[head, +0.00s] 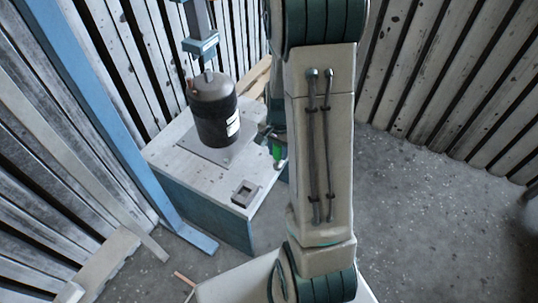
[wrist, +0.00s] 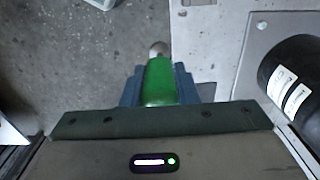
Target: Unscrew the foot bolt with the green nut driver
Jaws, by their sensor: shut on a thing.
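My gripper (wrist: 159,88) is shut on the green nut driver (wrist: 160,76), with a dark finger on each side of the handle. The driver's metal end (wrist: 158,48) points away from the gripper, near the edge of the white bench top (wrist: 206,50). In the head view the green handle (head: 277,152) shows at the bench's right edge, partly behind my arm. The dark blower housing (head: 213,110) stands upright on a grey plate (head: 243,137) on the bench. It also shows in the wrist view (wrist: 297,80), to the right of the driver. I cannot make out the foot bolt.
A small square holder (head: 244,194) sits on the bench's front corner. A blue post (head: 90,100) stands left of the bench. A blue fixture (head: 200,45) hangs above the housing. Slatted walls surround the area. Grey floor (head: 430,220) is open on the right.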

